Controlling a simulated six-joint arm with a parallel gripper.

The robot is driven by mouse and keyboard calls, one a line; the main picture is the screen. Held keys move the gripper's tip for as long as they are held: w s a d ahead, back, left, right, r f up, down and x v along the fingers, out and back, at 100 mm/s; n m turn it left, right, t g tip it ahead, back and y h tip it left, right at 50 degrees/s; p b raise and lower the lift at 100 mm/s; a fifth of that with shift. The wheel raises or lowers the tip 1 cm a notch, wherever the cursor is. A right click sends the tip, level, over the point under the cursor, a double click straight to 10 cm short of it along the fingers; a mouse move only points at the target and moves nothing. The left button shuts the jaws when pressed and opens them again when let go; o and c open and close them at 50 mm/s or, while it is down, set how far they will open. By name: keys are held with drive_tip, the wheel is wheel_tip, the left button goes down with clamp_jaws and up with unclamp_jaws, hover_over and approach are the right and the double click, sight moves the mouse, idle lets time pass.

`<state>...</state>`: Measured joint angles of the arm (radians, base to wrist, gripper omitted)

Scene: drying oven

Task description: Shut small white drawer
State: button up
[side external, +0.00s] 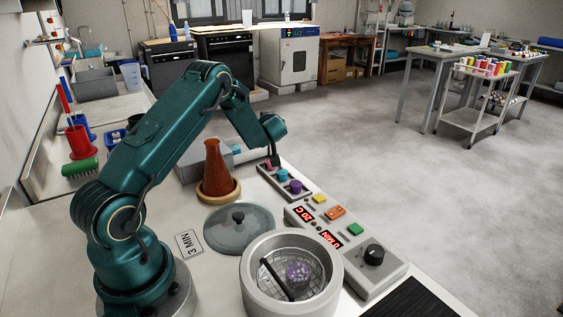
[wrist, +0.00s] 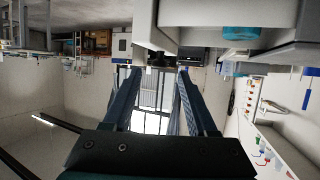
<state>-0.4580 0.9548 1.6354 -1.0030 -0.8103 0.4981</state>
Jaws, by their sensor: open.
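A low pale grey-white box (side external: 192,172), which looks like the drawer unit, stands on the bench behind the orange flask. My gripper (side external: 274,162) points down to the right of the box, near the tray of coloured pieces. In the wrist view its two fingers (wrist: 157,72) are apart with nothing between them.
The orange flask (side external: 214,168) on its wooden stand is close to my arm. A tray of coloured pieces (side external: 297,194), a control panel (side external: 335,255), a glass lid (side external: 238,232) and a round pot (side external: 255,296) occupy the bench front.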

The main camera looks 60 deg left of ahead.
drive_tip(key=shift+x, duration=1.3)
clamp_jaws()
idle(0.5)
